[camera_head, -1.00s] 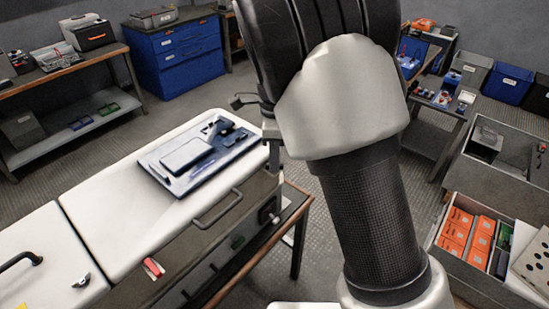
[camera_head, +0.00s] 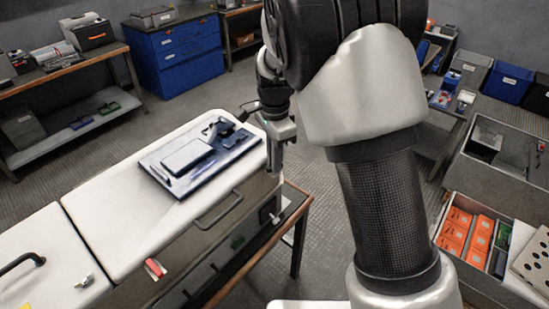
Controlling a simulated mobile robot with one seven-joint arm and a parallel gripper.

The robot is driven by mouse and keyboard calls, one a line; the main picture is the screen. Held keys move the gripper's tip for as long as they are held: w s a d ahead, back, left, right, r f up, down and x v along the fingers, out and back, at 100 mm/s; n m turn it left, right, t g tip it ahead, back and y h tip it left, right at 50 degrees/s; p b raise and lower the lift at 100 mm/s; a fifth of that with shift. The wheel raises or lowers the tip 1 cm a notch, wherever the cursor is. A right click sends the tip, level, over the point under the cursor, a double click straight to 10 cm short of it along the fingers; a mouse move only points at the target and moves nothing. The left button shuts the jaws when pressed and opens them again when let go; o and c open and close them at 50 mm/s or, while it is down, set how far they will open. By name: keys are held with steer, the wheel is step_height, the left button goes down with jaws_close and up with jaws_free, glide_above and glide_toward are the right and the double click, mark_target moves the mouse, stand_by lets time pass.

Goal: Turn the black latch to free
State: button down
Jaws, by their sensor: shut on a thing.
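My gripper (camera_head: 275,168) points down at the right end of the white-topped cabinet (camera_head: 120,240), by its far right corner. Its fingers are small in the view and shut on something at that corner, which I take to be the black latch. The latch itself is hidden by the fingers, so its angle cannot be told. A red-handled latch (camera_head: 155,268) sits on the cabinet's front edge, well to the left and apart from my gripper.
A tray with dark parts (camera_head: 195,160) lies on the cabinet top beside my gripper. A grey bar handle (camera_head: 218,210) sticks out from the front. Bins with orange boxes (camera_head: 465,235) stand at the right. Floor between is clear.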

steer(key=shift+n, duration=2.1)
steer(key=c, duration=2.1)
jaws_free()
step_height(320, 180, up, 18)
steer(key=shift+f+p, duration=0.2)
steer(key=shift+p, duration=0.15)
